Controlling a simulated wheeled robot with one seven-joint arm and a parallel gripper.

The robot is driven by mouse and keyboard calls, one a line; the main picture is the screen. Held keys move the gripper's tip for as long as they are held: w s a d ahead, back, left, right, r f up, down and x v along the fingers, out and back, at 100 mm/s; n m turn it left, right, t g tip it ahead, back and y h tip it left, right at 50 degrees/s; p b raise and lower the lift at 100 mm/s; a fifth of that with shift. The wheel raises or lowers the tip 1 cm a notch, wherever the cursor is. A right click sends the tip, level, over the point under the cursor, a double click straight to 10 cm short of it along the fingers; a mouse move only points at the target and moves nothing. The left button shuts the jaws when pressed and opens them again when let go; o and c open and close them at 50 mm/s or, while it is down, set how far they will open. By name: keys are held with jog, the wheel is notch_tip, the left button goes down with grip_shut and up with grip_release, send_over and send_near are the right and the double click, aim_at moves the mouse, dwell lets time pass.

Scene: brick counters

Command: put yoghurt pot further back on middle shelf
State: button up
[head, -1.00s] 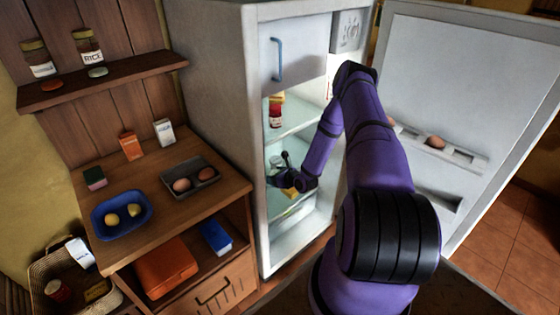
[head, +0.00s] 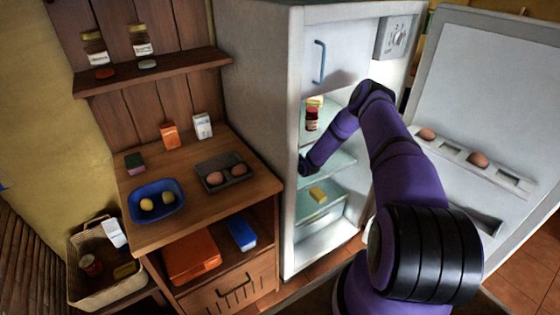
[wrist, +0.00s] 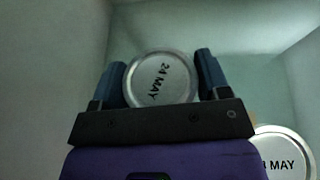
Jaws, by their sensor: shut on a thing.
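A yoghurt pot (wrist: 160,84) with a silver lid marked "24 MAY" sits between the two blue fingers of my gripper (wrist: 161,64) in the wrist view. The gripper is shut on it. A second silver-lidded pot (wrist: 285,155), its date partly cut off and ending in "MAY", stands apart at the lower right. In the head view my wrist reaches into the open fridge at the middle shelf (head: 335,163), near its left wall. The fridge's side hides the fingers and both pots there.
A red jar (head: 312,118) stands on the shelf above. A yellow block (head: 318,195) lies on the shelf below. The fridge's left wall is close to my wrist. The open door (head: 480,100) with eggs is on the right.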

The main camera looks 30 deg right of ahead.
jog(key=w, duration=0.2)
jog(key=shift+w+a, duration=0.2)
jog(key=shift+w, duration=0.2)
jog(key=shift+s+d+f, duration=0.1)
jog(key=shift+s+f, duration=0.1)
jog(key=shift+f, duration=0.55)
jog(key=o, duration=1)
jog(key=shift+f, duration=0.1)
jog(key=shift+o, duration=0.2)
jog(key=v, duration=0.7)
jog(key=shift+s+r, duration=0.2)
jog(key=shift+s, duration=0.05)
